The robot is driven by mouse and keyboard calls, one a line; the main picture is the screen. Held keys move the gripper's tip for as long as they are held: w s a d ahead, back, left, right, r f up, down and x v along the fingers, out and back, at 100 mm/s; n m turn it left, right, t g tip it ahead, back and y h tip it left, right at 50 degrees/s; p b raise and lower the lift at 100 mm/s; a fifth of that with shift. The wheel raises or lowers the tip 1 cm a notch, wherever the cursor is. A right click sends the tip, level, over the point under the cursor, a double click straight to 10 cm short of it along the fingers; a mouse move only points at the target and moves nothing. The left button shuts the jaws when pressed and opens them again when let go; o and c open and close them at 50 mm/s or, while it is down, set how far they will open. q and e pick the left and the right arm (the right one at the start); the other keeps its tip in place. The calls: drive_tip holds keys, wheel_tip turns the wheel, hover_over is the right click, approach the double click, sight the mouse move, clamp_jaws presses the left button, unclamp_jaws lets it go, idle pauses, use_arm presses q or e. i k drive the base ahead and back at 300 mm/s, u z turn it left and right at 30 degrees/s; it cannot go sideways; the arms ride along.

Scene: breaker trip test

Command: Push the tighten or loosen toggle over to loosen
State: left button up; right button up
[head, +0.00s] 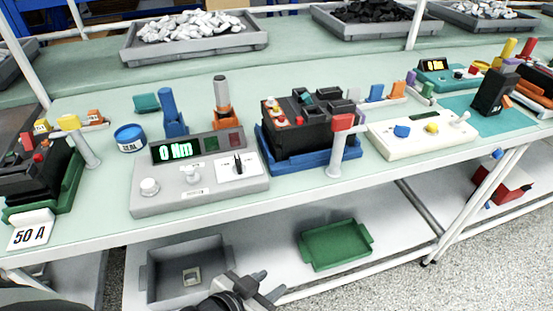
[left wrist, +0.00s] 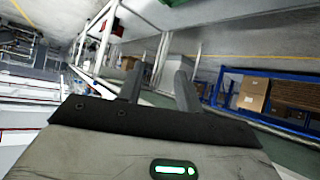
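A grey control box (head: 198,196) with a green "0 Nm" display (head: 172,150) stands on the pale green bench. On its right side a white plate carries a small dark toggle (head: 238,165), which looks roughly upright; its labels are too small to read. A pale round knob (head: 150,187) sits at the box's left. My left gripper (head: 270,284) is low at the bottom of the head view, below the bench edge and well away from the toggle. In the left wrist view its two fingers (left wrist: 160,72) stand apart with nothing between them. My right gripper is not in view.
A black breaker in a blue tray (head: 308,162) and a post with a red top (head: 340,145) stand right of the box. A blue tape roll (head: 130,137) is behind left. A grey bin (head: 160,283) and green tray (head: 335,243) lie on the lower shelf.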

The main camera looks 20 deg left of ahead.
sight(189, 171)
drive_tip(key=z, duration=0.35)
drive_tip(key=k, duration=0.9)
drive_tip(key=u, duration=1.1)
drive_tip(key=i, duration=0.55)
